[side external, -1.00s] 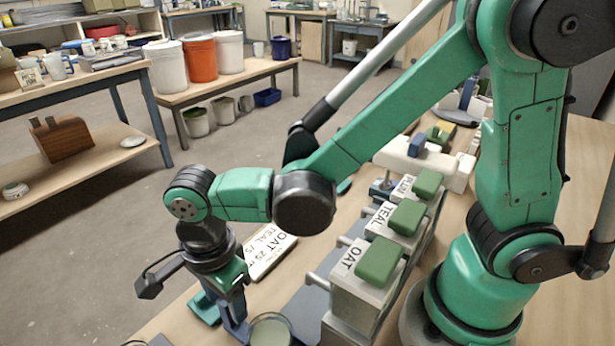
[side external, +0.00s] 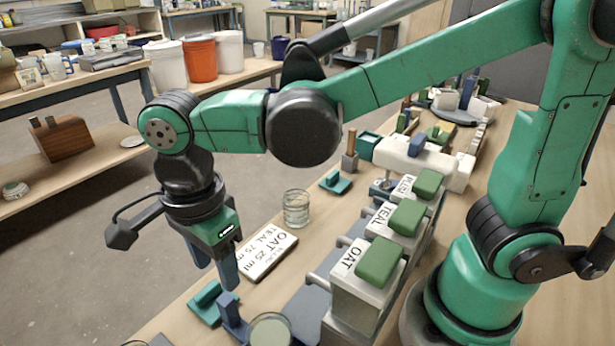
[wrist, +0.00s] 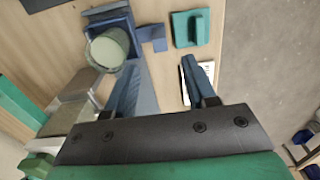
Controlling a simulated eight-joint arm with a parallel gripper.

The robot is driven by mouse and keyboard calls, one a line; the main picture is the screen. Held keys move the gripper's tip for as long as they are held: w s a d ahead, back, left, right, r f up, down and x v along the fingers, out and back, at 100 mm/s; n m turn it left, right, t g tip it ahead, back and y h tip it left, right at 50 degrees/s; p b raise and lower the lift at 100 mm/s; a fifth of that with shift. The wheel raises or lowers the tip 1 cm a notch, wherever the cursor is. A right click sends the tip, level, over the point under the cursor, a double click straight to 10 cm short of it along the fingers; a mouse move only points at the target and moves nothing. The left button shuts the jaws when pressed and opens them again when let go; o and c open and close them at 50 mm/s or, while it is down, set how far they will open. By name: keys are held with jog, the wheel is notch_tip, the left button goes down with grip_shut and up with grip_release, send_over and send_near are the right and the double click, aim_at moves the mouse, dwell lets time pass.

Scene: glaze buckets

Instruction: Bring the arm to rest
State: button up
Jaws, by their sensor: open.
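My gripper (side external: 212,268) is open and empty, raised above the front left of the workbench, with its blue fingers pointing down. In the wrist view its two fingers (wrist: 160,88) stand wide apart with bare bench between them. A jar of pale green glaze (side external: 270,330) stands near the bottom of the side view, below and to the right of my gripper. The jar also shows in the wrist view (wrist: 106,50), in a blue holder. My arm reaches left from its base at the right.
A card (side external: 268,255) reading OAT and TEAL lies beside a clear glass jar (side external: 296,208). Dispensers labelled OAT (side external: 362,290), TEAL (side external: 398,228) and a third stand in a row to the right. A teal block (side external: 205,302) lies below my gripper.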

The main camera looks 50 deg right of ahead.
jog(key=d+r+n+t, duration=0.1)
jog(key=d+n+t, duration=0.6)
jog(key=d+n, duration=0.9)
jog(key=shift+w+d+r+n, duration=0.25)
jog(key=shift+r+n, duration=0.1)
jog(key=shift+n, duration=0.55)
